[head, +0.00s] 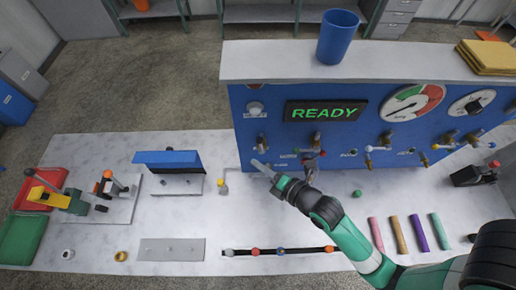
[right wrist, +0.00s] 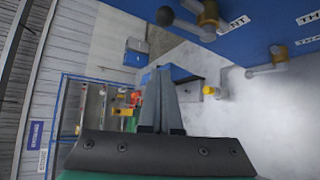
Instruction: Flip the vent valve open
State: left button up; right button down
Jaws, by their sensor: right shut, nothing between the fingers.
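The vent valve (right wrist: 208,14) is on the blue panel in the right wrist view, with a brass body beside a partly cut-off label ending in "ENT". Its grey lever ends in a dark ball knob (right wrist: 165,16). In the head view the valve (head: 262,143) appears to be the leftmost brass one low on the panel. My right gripper (head: 262,167) is shut and empty, just below and in front of that valve. Its closed fingers (right wrist: 158,105) show in the right wrist view, apart from the lever. My left gripper is out of view.
The panel (head: 242,115) carries a green READY display (head: 325,112), gauges and several other valves to the right. A yellow-topped fitting (head: 222,184) stands on the bench just left of my gripper. A blue stand (head: 168,160) is farther left. A blue cup (head: 338,38) tops the panel.

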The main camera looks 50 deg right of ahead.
aim_at(261, 146)
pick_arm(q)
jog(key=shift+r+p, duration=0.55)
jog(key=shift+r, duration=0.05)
pick_arm(e)
jog(key=w+d, duration=0.3)
jog(key=d, duration=0.1)
jog(key=shift+w, duration=0.4)
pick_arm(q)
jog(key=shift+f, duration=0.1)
pick_arm(e)
jog(key=shift+f, duration=0.1)
pick_arm(q)
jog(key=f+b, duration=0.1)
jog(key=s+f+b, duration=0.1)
jog(key=b, duration=0.1)
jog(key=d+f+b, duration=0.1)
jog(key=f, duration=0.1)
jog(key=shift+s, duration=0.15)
pick_arm(e)
jog(key=shift+s+d+r+m+t, duration=0.25)
jog(key=shift+s+d+m+t, duration=0.25)
jog(key=shift+s+d+t, duration=0.15)
jog(key=shift+w, duration=0.1)
